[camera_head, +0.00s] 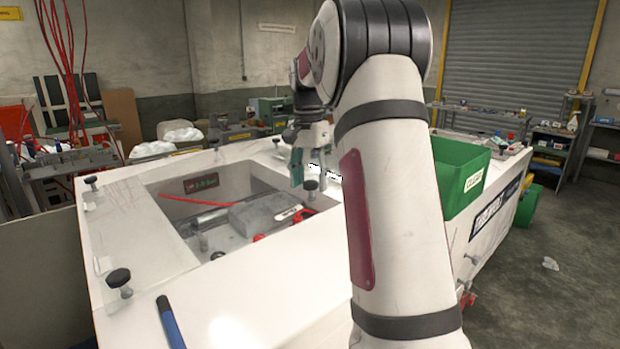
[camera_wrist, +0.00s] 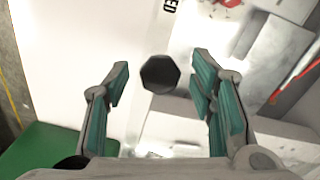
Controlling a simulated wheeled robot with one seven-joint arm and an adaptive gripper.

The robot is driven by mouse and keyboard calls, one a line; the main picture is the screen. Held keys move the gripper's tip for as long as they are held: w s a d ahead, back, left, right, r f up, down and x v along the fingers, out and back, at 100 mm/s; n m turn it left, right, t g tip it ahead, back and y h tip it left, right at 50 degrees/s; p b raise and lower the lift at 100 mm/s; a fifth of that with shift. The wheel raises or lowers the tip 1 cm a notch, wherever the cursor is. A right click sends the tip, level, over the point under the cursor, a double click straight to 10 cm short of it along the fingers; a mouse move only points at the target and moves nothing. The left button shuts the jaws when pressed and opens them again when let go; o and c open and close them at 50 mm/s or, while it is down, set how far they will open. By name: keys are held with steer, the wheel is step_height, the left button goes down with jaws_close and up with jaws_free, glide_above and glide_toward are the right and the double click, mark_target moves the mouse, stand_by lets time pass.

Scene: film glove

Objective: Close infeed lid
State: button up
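My gripper (camera_head: 308,168) is over the far right part of a white machine top (camera_head: 255,275), close to a black knob (camera_head: 310,187). In the wrist view my gripper (camera_wrist: 163,100) is open, its teal-padded fingers apart. A dark knob (camera_wrist: 160,74) shows between and just beyond the fingertips; I cannot tell whether they touch it. The machine top has a rectangular opening (camera_head: 245,183), uncovered, with grey parts inside. I cannot pick out the infeed lid as a separate panel for certain.
More black knobs stand at the near left (camera_head: 119,278) and far left (camera_head: 92,182) of the opening. A green bin (camera_head: 461,174) stands at the right. A blue bar (camera_head: 170,322) lies at the front. My arm hides part of the machine's right side.

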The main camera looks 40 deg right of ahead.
mark_target(313, 198)
jaws_close()
steer(key=shift+y, duration=0.6)
steer(key=f, duration=0.2)
steer(key=d+f, duration=0.1)
steer(key=f, duration=0.2)
steer(key=shift+b, duration=0.35)
steer(key=shift+f, duration=0.4)
steer(key=shift+s+f, duration=0.1)
steer(key=shift+o, duration=0.6)
jaws_free()
step_height(313, 198, up, 12)
steer(key=d, duration=0.1)
steer(key=shift+w+d, duration=0.2)
steer(key=shift+d, duration=0.05)
